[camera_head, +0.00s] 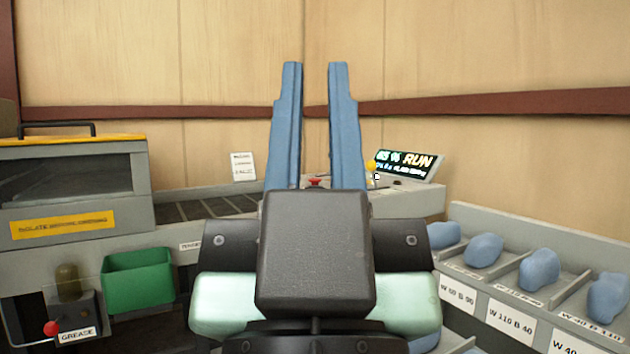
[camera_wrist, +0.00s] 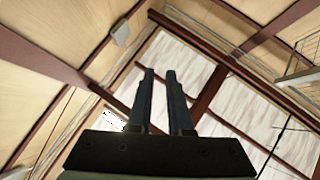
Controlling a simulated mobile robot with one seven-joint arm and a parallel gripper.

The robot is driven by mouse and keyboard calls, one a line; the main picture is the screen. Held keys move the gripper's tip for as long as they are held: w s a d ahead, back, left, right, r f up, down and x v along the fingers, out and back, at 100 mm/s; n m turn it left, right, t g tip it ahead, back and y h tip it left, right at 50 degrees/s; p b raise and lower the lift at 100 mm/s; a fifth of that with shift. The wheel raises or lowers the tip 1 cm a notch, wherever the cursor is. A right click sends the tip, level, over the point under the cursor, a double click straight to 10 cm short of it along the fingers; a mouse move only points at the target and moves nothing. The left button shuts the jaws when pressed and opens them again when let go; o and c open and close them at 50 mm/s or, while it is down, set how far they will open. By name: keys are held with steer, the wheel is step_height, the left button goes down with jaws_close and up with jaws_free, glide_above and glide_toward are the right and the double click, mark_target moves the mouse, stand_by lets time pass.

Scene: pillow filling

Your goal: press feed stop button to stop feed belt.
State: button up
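My gripper (camera_head: 315,65) points upward in the middle of the head view, its two blue fingers apart with nothing between them. It also shows in the wrist view (camera_wrist: 160,72), against the ceiling. A small red button (camera_head: 316,182) shows low in the gap between the fingers, on the grey machine top behind the gripper. Its label cannot be read, so I cannot tell whether it is the feed stop button. The feed belt (camera_head: 215,207), dark and slatted, runs to the left of the fingers, partly hidden by my gripper.
A small yellow part (camera_head: 370,166) stands beside the display. At left are a machine housing (camera_head: 70,185) with a yellow top edge, a green bin (camera_head: 138,281) and a GREASE label (camera_head: 76,335). Blue lumps (camera_head: 540,269) lie in labelled compartments at right. A wall closes the back.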

jaws_close()
stand_by(0.7)
stand_by(0.6)
step_height(320, 180, up, 30)
steer(key=p, duration=3)
steer(key=shift+r, duration=0.25)
steer(key=shift+a, duration=0.1)
